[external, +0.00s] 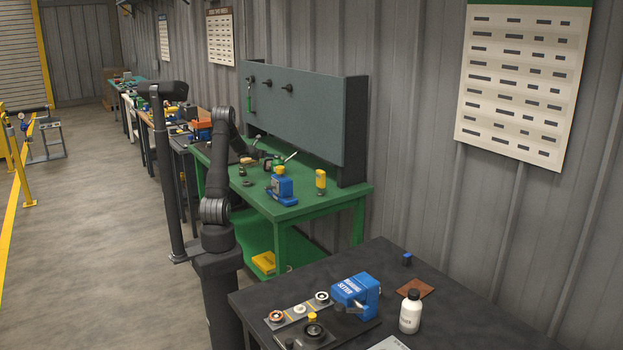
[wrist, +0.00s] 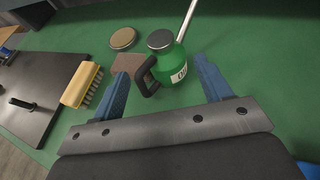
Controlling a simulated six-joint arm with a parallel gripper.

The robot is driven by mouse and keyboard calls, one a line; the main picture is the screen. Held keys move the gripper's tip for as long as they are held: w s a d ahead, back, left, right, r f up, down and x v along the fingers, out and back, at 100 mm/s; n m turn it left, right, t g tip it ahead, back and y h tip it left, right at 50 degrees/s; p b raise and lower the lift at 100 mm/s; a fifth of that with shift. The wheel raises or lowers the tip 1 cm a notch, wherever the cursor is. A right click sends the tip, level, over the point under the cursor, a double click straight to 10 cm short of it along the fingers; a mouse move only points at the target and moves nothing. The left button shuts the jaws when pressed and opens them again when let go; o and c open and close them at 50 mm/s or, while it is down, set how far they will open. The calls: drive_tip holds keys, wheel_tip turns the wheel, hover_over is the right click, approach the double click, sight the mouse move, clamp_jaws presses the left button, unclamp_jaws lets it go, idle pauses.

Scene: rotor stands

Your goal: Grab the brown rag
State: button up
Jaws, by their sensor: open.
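In the wrist view, a flat brown rag (wrist: 127,63) lies on the green bench top, partly hidden by the left finger and by a green oil can. My gripper (wrist: 161,66) is open, its two blue fingers spread apart, with nothing held. The green can (wrist: 176,66) with a dark cap and black handle stands in view between the fingers; the rag is beside it, towards the left finger. In the external view my gripper (external: 262,155) is small over the green bench, and the rag there cannot be made out.
A yellow-handled brush (wrist: 80,83) and a round tin (wrist: 123,38) lie near the rag. A dark plate (wrist: 38,95) is at left. In the external view, a blue device (external: 283,187) stands on the green bench; another brown square (external: 416,288) lies on the dark front table.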

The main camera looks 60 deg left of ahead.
drive_tip(key=s+a+f+t, duration=0.1)
drive_tip(key=s+a+t, duration=0.1)
drive_tip(key=a, duration=0.9)
drive_tip(key=m+t+h, duration=0.2)
drive_tip(key=m+h, duration=0.1)
approach(242, 160)
drive_tip(key=w+d+r, duration=0.2)
drive_tip(key=w+r, duration=0.1)
drive_tip(key=shift+r, duration=0.3)
drive_tip(key=s+a+f+m+t+h, duration=0.1)
drive_tip(key=s+a+f, duration=0.1)
drive_tip(key=s, duration=0.3)
drive_tip(key=s+a+f+h, duration=0.1)
drive_tip(key=s+a+f, duration=0.15)
drive_tip(key=s, duration=0.25)
drive_tip(key=w, duration=1.1)
drive_tip(key=w+d, duration=0.1)
drive_tip(key=w, duration=0.5)
drive_tip(key=shift+f, duration=0.1)
drive_tip(key=shift+c, duration=0.4)
drive_tip(key=c, duration=1)
